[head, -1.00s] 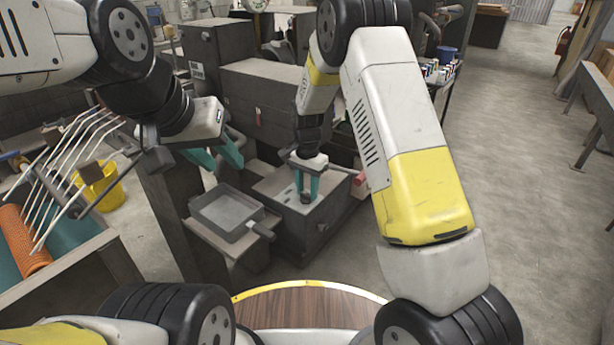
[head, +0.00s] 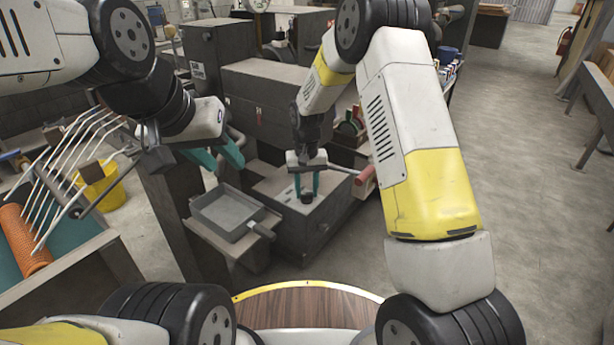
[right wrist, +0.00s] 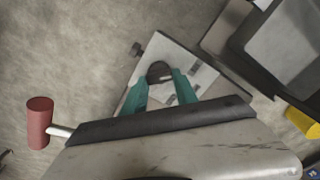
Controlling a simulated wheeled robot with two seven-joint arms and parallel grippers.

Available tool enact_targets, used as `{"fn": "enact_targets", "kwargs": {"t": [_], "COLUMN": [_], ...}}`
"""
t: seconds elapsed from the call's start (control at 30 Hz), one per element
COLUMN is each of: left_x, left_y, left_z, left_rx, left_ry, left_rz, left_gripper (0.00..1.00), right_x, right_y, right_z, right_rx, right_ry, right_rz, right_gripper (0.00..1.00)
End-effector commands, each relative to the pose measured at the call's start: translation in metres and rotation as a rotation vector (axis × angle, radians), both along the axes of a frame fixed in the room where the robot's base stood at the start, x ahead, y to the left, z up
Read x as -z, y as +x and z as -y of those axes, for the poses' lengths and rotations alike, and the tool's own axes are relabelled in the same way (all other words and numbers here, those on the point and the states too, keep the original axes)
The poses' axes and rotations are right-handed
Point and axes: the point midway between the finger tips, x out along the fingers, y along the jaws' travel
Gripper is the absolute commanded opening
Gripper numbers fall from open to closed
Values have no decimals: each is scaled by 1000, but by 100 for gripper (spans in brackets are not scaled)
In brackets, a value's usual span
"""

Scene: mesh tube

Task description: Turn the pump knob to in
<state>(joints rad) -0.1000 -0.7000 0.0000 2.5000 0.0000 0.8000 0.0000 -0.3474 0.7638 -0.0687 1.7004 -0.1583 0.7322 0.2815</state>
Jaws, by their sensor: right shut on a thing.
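The pump knob (head: 307,198) is a small dark round knob on top of a low grey box (head: 325,222) in the head view. It also shows in the right wrist view (right wrist: 158,70), with a pale mark on its top. My right gripper (head: 306,187) reaches down from above, its teal fingers on either side of the knob and shut on it. Its fingers also show in the right wrist view (right wrist: 163,88). My left gripper (head: 222,158) is open and empty, left of the box and above the pan. Any lettering beside the knob is too small to read.
A grey square pan (head: 228,212) with a handle stands just left of the box. A large grey machine (head: 275,105) stands behind. Open floor (head: 520,200) lies to the right.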

Motion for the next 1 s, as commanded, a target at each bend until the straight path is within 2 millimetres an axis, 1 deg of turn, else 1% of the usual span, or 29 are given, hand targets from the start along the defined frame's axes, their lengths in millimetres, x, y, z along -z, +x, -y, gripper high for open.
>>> {"fn": "enact_targets", "kwargs": {"t": [0.3, 0.8, 0.83, 0.9, 0.93, 1.0], "left_x": [0, 0, 0, 0, 0, 0], "left_y": [0, 0, 0, 0, 0, 0], "left_z": [0, 0, 0, 0, 0, 0], "left_rx": [0, 0, 0, 0, 0, 0], "left_ry": [0, 0, 0, 0, 0, 0], "left_rz": [0, 0, 0, 0, 0, 0], "left_gripper": [36, 36, 36, 36, 36, 36], "right_x": [-1, -1, -1, -1, -1, -1], "right_y": [0, 0, 0, 0, 0, 0], "right_z": [-1, -1, -1, -1, -1, -1], "right_rx": [-108, -127, -127, -126, -126, -125], "right_ry": [1, 0, 0, 0, 0, 0], "right_rz": [1, 1, 1, 1, 1, 1], "right_gripper": [0, 0, 38, 52, 56, 56]}}
